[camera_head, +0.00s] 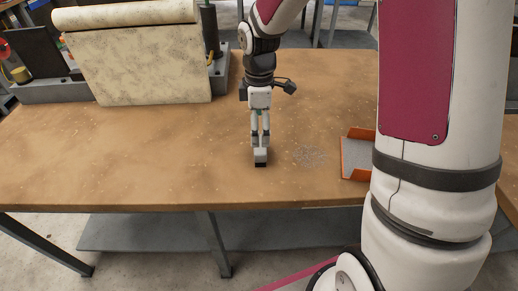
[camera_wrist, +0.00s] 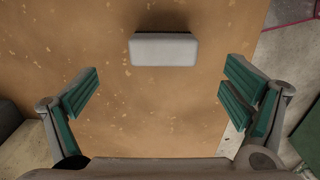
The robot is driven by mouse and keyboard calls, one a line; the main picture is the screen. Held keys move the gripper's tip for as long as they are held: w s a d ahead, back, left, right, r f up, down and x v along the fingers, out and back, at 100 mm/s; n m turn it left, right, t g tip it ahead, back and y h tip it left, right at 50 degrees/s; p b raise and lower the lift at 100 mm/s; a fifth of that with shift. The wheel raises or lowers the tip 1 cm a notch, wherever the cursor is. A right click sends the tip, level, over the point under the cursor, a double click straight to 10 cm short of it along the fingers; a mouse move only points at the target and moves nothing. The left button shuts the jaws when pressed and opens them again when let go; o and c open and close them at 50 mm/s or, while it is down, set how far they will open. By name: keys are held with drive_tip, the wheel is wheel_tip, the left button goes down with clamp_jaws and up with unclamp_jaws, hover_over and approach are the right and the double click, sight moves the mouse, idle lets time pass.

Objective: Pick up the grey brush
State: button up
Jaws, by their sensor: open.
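The grey brush (camera_head: 261,155) stands on the brown workbench (camera_head: 150,165), near its front edge, with a dark strip along its bottom. My gripper (camera_head: 260,138) points down right at it in the head view, and its fingertips seem close above or beside the brush; the exact gap cannot be told. In the wrist view the brush is a plain light-grey block (camera_wrist: 163,50) at the top middle. My gripper (camera_wrist: 160,88) is open there, with its green-padded fingers wide apart and nothing between them. The brush lies above the fingertip line in that picture, apart from both fingers.
A patch of grey debris (camera_head: 311,156) lies right of the brush. An orange dustpan (camera_head: 347,158) with a grey inside is farther right, partly hidden by my arm. A speckled cream sheet on a roll (camera_head: 140,65) stands at the back left. The bench's left front is clear.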

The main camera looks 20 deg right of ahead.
sight(260, 144)
drive_tip(key=shift+s+f, duration=0.15)
drive_tip(key=shift+f, duration=1.85)
drive_tip(key=shift+s+f, duration=0.1)
drive_tip(key=shift+f, duration=1.85)
drive_tip(key=c, duration=1.3)
drive_tip(key=shift+r, duration=0.1)
drive_tip(key=shift+c, duration=0.2)
drive_tip(key=shift+r, duration=0.6)
wheel_tip(260, 144, up, 2)
drive_tip(key=shift+r, duration=0.1)
drive_tip(key=s, duration=0.5)
drive_tip(key=s+r, duration=0.1)
drive_tip(key=s, duration=0.4)
drive_tip(key=s+p, duration=0.1)
drive_tip(key=s, duration=0.5)
drive_tip(key=shift+r, duration=0.25)
